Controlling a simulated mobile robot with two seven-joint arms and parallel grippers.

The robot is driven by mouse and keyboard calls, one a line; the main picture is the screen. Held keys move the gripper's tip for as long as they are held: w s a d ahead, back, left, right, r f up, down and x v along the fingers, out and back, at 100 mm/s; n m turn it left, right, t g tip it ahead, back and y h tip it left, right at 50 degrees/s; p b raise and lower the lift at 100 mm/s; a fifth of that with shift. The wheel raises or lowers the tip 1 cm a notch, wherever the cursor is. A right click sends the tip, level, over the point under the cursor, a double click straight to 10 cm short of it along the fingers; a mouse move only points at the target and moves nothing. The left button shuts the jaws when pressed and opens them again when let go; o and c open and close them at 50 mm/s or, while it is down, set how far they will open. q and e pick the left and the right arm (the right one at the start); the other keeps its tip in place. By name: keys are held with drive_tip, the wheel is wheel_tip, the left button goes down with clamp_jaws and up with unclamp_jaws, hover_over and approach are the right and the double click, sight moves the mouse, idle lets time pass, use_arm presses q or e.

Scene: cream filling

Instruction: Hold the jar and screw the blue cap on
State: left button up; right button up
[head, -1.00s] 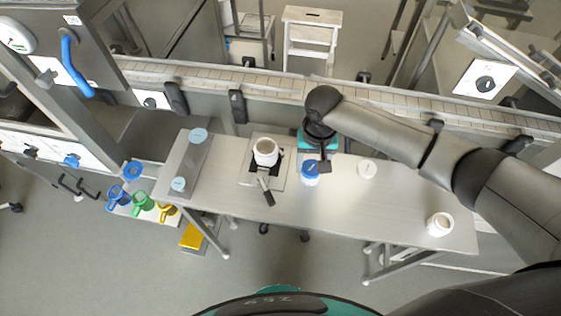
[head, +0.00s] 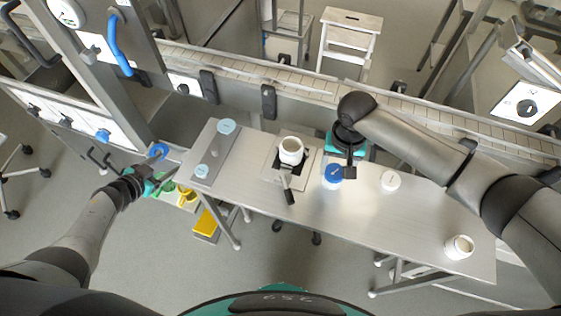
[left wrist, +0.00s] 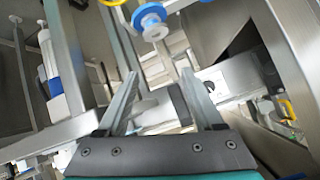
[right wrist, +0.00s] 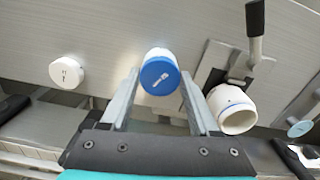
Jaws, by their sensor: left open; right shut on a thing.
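A white jar with a blue cap (head: 333,171) on top stands on the table, and the cap also shows in the right wrist view (right wrist: 160,76). My right gripper (head: 347,172) is shut on this jar, with one finger on each side of it (right wrist: 157,72). I cannot tell how tightly the cap sits. My left gripper (head: 160,180) is open and empty, out beyond the table's left end near the coloured jugs. Its fingers (left wrist: 160,85) are spread in the left wrist view.
An open white jar (head: 291,150) sits in a holder with a black handle. A white lid (head: 390,181) and another white jar (head: 459,246) stand to the right. Two pale blue discs (head: 227,126) lie on a grey plate. A yellow block (head: 205,222) is low at left. Bare table (head: 420,215) lies between.

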sight(326, 172)
use_arm(q)
drive_tip(key=w+d+r+m+g+h, duration=0.25)
drive_tip(key=w+r+m, duration=0.2)
drive_tip(key=r, duration=0.35)
drive_tip(key=d+h, duration=0.1)
drive_tip(key=d, duration=0.4)
drive_tip(key=s+d+r+m+g+h, duration=0.1)
drive_tip(key=d+h, duration=0.1)
drive_tip(key=d, duration=0.4)
drive_tip(key=d+r+m+g+h, duration=0.1)
drive_tip(key=d, duration=0.5)
drive_tip(key=shift+s+m+g+h, duration=0.25)
drive_tip(key=shift+h, duration=0.1)
drive_tip(key=s+d+m+g+h, duration=0.1)
drive_tip(key=s+d, duration=0.1)
drive_tip(key=d, duration=0.2)
drive_tip(key=s+d+r+m+g+h, duration=0.1)
drive_tip(key=s+d, duration=0.2)
drive_tip(key=d, duration=0.2)
drive_tip(key=s+d+r+g+h, duration=0.1)
drive_tip(key=s+d+g, duration=0.1)
drive_tip(key=d, duration=0.3)
drive_tip(key=shift+s+d+r+m, duration=0.1)
drive_tip(key=shift+s+r+m, duration=0.1)
drive_tip(key=shift+s+m, duration=0.2)
drive_tip(key=x, duration=1.2)
drive_tip(key=shift+d+r, duration=0.1)
drive_tip(key=shift+r, duration=0.15)
drive_tip(key=shift+s, duration=0.1)
